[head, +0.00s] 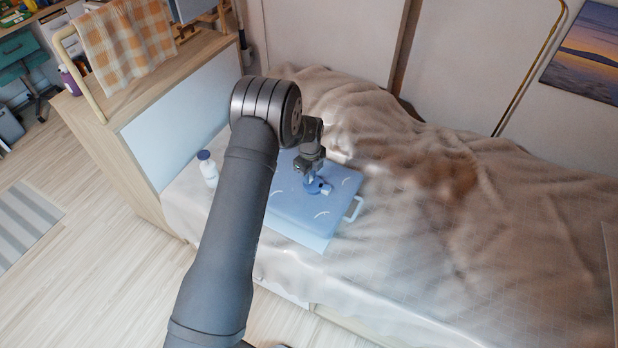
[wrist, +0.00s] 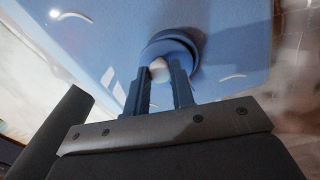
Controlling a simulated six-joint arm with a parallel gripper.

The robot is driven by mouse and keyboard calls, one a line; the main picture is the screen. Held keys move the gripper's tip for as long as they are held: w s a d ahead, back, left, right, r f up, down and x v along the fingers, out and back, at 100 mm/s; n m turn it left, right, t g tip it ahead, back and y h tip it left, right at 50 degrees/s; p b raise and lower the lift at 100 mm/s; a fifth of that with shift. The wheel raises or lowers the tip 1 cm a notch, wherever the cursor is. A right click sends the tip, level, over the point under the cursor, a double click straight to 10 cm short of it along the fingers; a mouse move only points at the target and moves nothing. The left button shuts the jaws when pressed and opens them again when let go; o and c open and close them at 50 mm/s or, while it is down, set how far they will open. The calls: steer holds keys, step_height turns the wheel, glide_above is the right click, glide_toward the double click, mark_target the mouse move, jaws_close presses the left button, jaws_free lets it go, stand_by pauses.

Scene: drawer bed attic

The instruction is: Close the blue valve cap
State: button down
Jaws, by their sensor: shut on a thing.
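The blue valve cap (head: 325,188) is on top of a light blue board-like case (head: 290,208) lying on the bed. In the wrist view the round blue valve (wrist: 172,46) has a whitish part (wrist: 158,70) at its near side, between my fingers. My gripper (head: 317,180) points down at the valve from above. In the wrist view my gripper (wrist: 162,84) is shut on the valve cap, one finger on each side. The fingers hide part of the cap, and I cannot tell how far it is seated.
A white bottle with a blue lid (head: 208,168) stands left of the case. The case has a white handle (head: 354,209) at its right. Rumpled beige bedding (head: 430,220) covers the bed on the right. A wooden bed end (head: 150,130) rises at the left.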

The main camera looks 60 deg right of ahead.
steer(key=shift+d+m, duration=0.6)
steer(key=shift+m, duration=0.5)
steer(key=c, duration=1.2)
jaws_free()
step_height(320, 180, up, 18)
steer(key=shift+f, duration=0.25)
steer(key=shift+f, duration=0.1)
step_height(320, 180, down, 17)
steer(key=shift+f, duration=0.15)
